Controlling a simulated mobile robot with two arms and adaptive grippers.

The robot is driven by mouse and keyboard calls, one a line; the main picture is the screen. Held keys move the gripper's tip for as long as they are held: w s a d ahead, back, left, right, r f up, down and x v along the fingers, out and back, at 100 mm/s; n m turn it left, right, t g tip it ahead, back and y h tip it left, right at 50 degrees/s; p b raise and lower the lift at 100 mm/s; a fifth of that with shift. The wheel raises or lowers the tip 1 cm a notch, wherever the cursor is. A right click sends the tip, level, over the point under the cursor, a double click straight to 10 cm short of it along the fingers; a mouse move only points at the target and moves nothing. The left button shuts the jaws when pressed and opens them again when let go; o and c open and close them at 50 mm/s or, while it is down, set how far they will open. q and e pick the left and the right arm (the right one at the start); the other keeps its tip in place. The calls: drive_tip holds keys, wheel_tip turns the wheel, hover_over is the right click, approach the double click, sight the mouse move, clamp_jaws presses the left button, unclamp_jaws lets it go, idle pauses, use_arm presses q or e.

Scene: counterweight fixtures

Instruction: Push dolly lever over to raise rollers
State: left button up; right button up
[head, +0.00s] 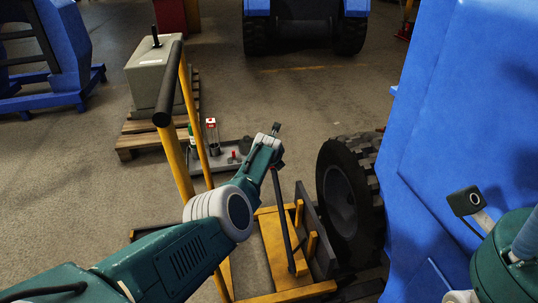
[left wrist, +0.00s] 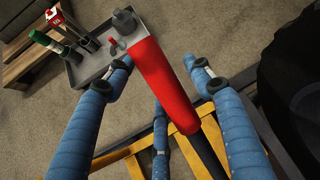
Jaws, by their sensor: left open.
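The yellow dolly (head: 275,257) stands on the floor beside a large black tyre (head: 342,187). Its black lever (head: 281,215) rises from the frame, tilted slightly left at the top. The upper end is hidden behind my left gripper (head: 277,133) in the head view. In the left wrist view, the lever's red grip (left wrist: 154,82) runs up between the blue fingers of my left gripper (left wrist: 157,62), with black rod below it. The fingers are open, one on each side, with visible gaps to the grip. The dolly's rollers cannot be made out clearly. My right gripper is out of view.
A blue machine body (head: 455,110) fills the right side. A yellow push bar with a black handle (head: 168,85) stands left of the dolly. A grey tray (head: 220,157) with small items and a pallet (head: 133,140) bearing a grey block (head: 152,75) lie behind.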

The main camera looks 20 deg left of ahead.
use_arm(q)
drive_tip(key=shift+d+r, duration=0.1)
drive_tip(key=shift+s+d+r, duration=0.25)
drive_tip(key=shift+r, duration=0.1)
drive_tip(key=v, duration=0.6)
drive_tip(key=shift+s+a, duration=0.2)
drive_tip(key=shift+s, duration=0.1)
